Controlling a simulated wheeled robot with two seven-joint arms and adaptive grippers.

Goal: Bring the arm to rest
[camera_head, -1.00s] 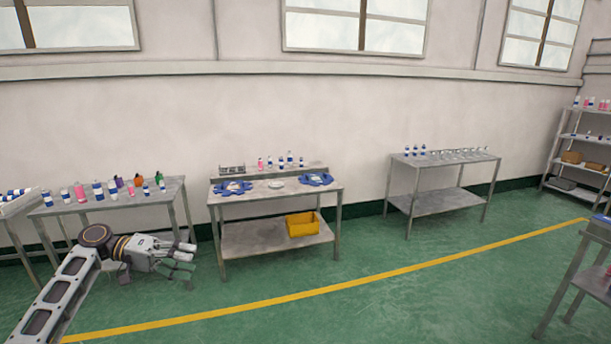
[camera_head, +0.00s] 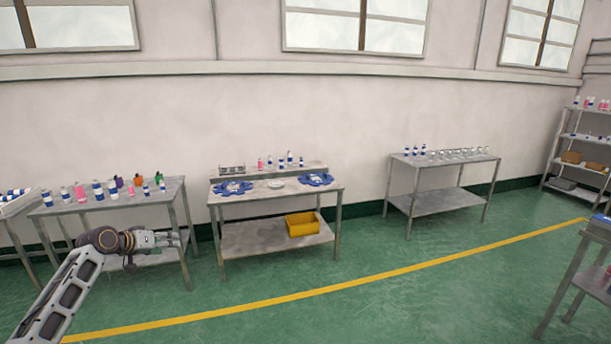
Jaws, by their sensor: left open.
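My left arm comes in from the lower left. My left gripper (camera_head: 176,239) is open and empty, its fingers pointing right. In the picture it overlaps the front of the left table (camera_head: 150,204), below the tabletop with the bottles. It touches nothing that I can make out. My right arm and right gripper are out of the picture.
The left table bears several bottles. The middle table (camera_head: 268,195) holds blue flower-shaped fixtures (camera_head: 232,187), with a yellow bin (camera_head: 302,224) on its lower shelf. A third table (camera_head: 440,159) and a shelf rack (camera_head: 578,162) stand right. Green floor (camera_head: 400,300) is clear in front.

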